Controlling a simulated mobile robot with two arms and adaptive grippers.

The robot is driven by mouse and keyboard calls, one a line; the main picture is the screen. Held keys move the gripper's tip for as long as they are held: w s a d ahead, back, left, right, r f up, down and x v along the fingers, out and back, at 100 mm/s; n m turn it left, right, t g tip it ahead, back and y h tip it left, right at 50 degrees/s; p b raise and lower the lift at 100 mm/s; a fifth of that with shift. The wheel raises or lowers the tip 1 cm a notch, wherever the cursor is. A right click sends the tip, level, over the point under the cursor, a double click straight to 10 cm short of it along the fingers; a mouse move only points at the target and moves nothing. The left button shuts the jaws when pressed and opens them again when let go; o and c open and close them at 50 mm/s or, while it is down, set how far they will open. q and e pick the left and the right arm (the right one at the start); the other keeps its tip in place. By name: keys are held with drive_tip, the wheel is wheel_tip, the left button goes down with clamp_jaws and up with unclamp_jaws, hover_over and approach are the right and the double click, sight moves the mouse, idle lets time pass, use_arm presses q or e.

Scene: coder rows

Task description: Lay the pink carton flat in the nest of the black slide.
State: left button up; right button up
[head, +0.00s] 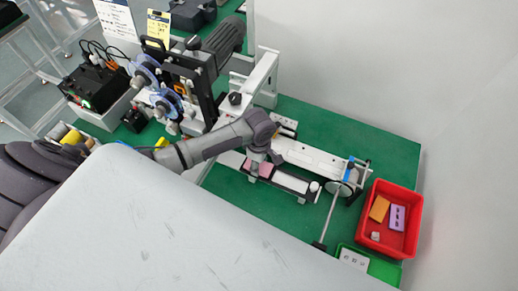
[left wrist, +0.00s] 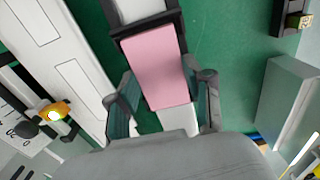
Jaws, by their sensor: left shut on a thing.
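The pink carton (head: 265,169) is a flat pink block near the left end of the black slide (head: 292,182). My left gripper (head: 257,168) reaches down over it from above. In the left wrist view the pink carton (left wrist: 153,62) lies lengthwise between the fingers of my left gripper (left wrist: 165,105), which is shut on it. Its far end meets the black frame of the slide (left wrist: 118,32). I cannot tell whether it rests fully down in the nest. My right gripper is not in view.
A white conveyor (head: 318,160) runs behind the slide. A thin grey rod (head: 330,217) crosses beyond the slide's right end. A red bin (head: 409,190) with orange and purple blocks stands at the right. A reel machine (head: 180,90) stands behind my arm.

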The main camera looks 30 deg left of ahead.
use_arm(q)
drive_tip(key=o, duration=0.9)
wheel_tip(320, 180, up, 12)
drive_tip(key=shift+r, duration=0.1)
